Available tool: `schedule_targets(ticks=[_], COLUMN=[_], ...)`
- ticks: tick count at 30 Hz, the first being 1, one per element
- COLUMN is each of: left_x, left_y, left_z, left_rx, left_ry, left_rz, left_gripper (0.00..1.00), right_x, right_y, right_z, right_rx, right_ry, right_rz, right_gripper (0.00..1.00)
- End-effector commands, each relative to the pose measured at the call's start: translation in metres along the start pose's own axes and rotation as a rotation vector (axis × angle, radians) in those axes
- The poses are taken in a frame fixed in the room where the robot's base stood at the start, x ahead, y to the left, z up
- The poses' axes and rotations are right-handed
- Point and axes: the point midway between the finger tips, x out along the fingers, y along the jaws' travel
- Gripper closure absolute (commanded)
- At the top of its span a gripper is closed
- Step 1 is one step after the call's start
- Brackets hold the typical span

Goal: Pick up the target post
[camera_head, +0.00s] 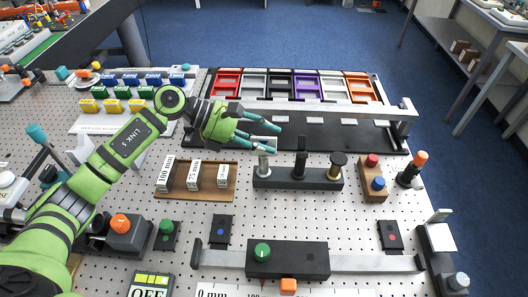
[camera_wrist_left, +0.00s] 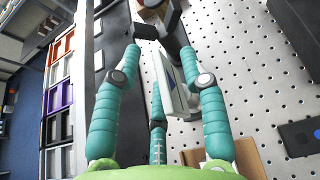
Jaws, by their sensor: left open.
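Three posts stand in a row on a dark block (camera_head: 270,181) in the head view: a silver post (camera_head: 263,164), a black post (camera_head: 301,160) and a brass post with a dark top (camera_head: 338,162). The frames do not mark which is the target. My left gripper (camera_head: 268,136) is open, its teal fingers reaching right, just behind and above the silver post. In the left wrist view the open gripper (camera_wrist_left: 160,48) has a light grey piece (camera_wrist_left: 172,88) showing between its fingers. I cannot tell if anything touches it. My right gripper is not in view.
Behind lies a dark tray with coloured bins (camera_head: 306,86). A wooden stand with labelled white blocks (camera_head: 195,190) is left of the posts. A wooden block with red and blue knobs (camera_head: 373,183) is right. A sliding gauge (camera_head: 290,258) lies in front.

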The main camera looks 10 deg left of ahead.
Motion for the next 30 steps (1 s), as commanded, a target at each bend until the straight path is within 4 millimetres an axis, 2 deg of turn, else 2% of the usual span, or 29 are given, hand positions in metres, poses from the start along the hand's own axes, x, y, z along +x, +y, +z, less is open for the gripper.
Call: schedule_targets(ticks=[4, 5, 6, 8, 23, 26, 30], left_x=[0.0, 0.0, 0.0, 0.0, -0.002, -0.005, -0.014], left_y=[0.0, 0.0, 0.0, 0.0, 0.001, 0.001, 0.001], left_z=[-0.001, -0.001, -0.001, -0.001, 0.003, 0.009, 0.028], left_rx=[0.0, 0.0, 0.0, 0.0, 0.003, 0.005, 0.01], left_ry=[0.0, 0.0, 0.0, 0.0, -0.002, -0.002, -0.002], left_rz=[0.0, 0.0, 0.0, 0.0, 0.002, 0.002, 0.003], left_gripper=[0.57, 0.61, 0.78, 1.0, 1.0, 1.0, 1.0], right_x=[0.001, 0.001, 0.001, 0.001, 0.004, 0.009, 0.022], right_y=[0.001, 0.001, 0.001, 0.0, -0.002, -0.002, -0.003], right_z=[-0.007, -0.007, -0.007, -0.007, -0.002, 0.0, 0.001], right_rx=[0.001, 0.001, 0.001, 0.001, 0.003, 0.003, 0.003], right_ry=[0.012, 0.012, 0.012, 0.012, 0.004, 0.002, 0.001], right_rz=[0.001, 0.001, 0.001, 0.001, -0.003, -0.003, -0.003], right_gripper=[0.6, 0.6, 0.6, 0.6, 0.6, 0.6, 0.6])
